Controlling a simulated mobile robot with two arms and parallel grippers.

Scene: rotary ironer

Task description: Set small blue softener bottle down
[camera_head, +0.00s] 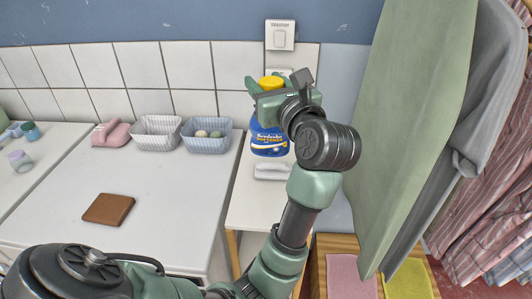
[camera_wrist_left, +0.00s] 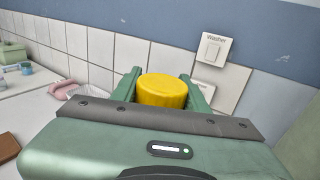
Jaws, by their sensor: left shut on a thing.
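The blue softener bottle (camera_head: 268,140) has a yellow cap and a printed label, and stands upright at the narrow white side table (camera_head: 237,208). My left gripper (camera_head: 268,86) is shut on it around the yellow cap. The left wrist view shows the yellow cap (camera_wrist_left: 162,90) between the two green fingers (camera_wrist_left: 160,84). The bottle's body is hidden there behind the gripper. Whether its base touches the table, I cannot tell. My right gripper is not in view.
A white flat item (camera_head: 272,171) lies in front of the bottle. Left are two baskets (camera_head: 157,133) (camera_head: 206,135), a pink iron-like item (camera_head: 111,133) and a brown wallet-like item (camera_head: 108,209) on a white surface. A green ironing board (camera_head: 400,120) leans close on the right.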

